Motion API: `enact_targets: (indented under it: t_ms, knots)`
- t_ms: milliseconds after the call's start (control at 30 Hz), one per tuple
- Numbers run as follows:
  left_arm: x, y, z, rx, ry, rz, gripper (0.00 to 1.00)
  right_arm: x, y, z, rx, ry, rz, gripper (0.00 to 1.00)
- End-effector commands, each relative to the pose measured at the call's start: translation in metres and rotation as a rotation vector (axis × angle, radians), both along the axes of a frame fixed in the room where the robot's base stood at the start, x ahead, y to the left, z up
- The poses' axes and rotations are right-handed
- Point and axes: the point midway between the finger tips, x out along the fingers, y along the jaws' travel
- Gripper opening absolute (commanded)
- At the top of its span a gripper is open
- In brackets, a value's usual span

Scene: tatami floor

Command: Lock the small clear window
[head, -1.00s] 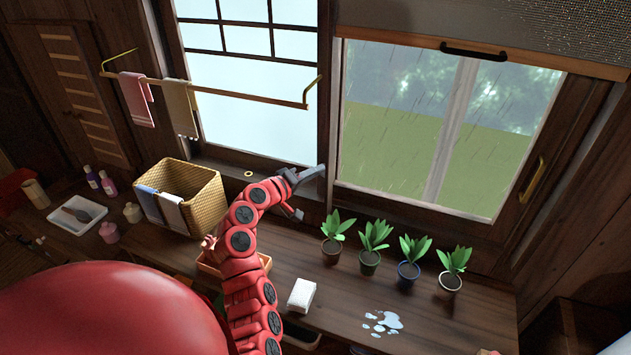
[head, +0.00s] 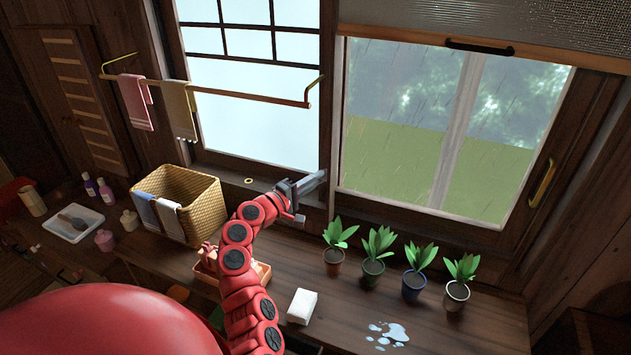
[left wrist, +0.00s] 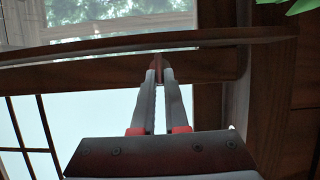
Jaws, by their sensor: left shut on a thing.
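The clear window (head: 398,150) is at the right in the head view, with rain and greenery behind its panes. A brass handle (head: 542,183) is on its right frame. My left gripper (head: 318,178) is at the post between the clear window and the frosted window (head: 255,105), near the clear window's lower left corner. In the left wrist view its fingers (left wrist: 159,66) are nearly together on a small brownish piece (left wrist: 158,61) at the wooden frame. I cannot tell exactly what this piece is; the fingertips hide part of it. My right gripper is not in view.
Several potted plants (head: 373,272) stand right of my left arm. A wicker basket (head: 205,212) stands left of it, and a towel bar (head: 220,93) hangs above. A white block (head: 301,306) and a water puddle (head: 388,334) lie on the counter (head: 480,325).

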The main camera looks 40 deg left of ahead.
Motion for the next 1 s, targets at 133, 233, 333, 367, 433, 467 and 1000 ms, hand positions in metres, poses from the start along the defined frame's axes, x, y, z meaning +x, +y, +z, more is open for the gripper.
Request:
enact_targets:
  t_ms: [133, 233, 333, 367, 433, 467, 1000]
  knots:
    - [0.0, 0.0, 0.0, -0.002, 0.0, 0.0, 0.0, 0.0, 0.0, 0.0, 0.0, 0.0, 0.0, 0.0]
    - [0.0, 0.0, 0.0, -0.002, 0.0, 0.0, 0.0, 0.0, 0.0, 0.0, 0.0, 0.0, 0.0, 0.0]
    - [0.0, 0.0, 0.0, -0.002, 0.0, 0.0, 0.18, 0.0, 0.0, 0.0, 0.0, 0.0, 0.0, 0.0]
    - [0.0, 0.0, 0.0, -0.002, 0.0, 0.0, 0.24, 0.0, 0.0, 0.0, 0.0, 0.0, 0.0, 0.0]
    - [0.0, 0.0, 0.0, -0.002, 0.0, 0.0, 0.24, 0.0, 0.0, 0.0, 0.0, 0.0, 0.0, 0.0]
    - [0.0, 0.0, 0.0, -0.001, 0.0, 0.0, 0.24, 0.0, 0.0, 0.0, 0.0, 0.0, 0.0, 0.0]
    - [-0.049, 0.009, -0.004, -0.001, -0.002, 0.005, 0.24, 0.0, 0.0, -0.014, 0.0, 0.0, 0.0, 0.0]
